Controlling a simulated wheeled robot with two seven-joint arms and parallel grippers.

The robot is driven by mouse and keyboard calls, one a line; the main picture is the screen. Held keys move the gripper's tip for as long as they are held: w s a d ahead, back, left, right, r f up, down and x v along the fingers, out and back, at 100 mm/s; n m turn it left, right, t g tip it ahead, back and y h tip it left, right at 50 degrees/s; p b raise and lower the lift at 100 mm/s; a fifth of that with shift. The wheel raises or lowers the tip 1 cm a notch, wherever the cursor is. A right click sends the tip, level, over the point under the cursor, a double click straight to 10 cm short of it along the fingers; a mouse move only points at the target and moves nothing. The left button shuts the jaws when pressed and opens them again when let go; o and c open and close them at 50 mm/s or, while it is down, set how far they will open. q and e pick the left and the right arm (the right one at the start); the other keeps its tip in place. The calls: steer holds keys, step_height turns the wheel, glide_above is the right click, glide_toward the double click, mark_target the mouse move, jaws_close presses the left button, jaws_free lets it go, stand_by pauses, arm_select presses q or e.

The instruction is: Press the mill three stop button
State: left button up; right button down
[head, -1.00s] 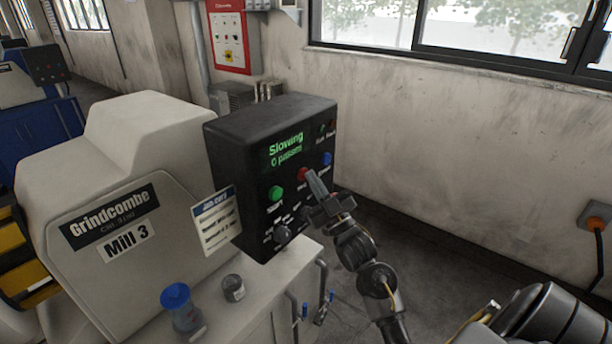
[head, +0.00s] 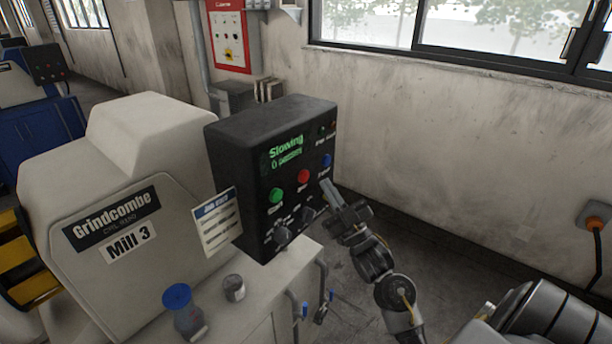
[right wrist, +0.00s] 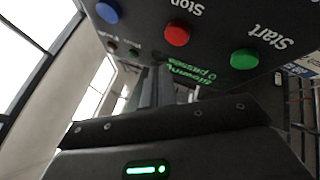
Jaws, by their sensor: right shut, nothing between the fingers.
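The machine labelled Mill 3 (head: 128,243) carries a black control box (head: 240,185) with a green display (head: 286,150) reading "Slowing". The red stop button (head: 303,176) sits between the green start button (head: 276,195) and a blue button (head: 327,160). In the right wrist view the red stop button (right wrist: 177,33) has "Stop" lettered beside it. My right gripper (head: 327,186) is shut and empty, just right of the red button and apart from it. My left gripper is not in view.
A job card (head: 217,222) is fixed beside the box. Selector knobs (head: 282,235) are low on the panel. The floor right of the box is clear.

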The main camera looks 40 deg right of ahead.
steer(key=shift+s+d, duration=0.15)
steer(key=shift+s, duration=0.35)
steer(key=shift+s+d, duration=0.15)
steer(key=shift+s, duration=0.35)
steer(key=shift+w+f, duration=0.1)
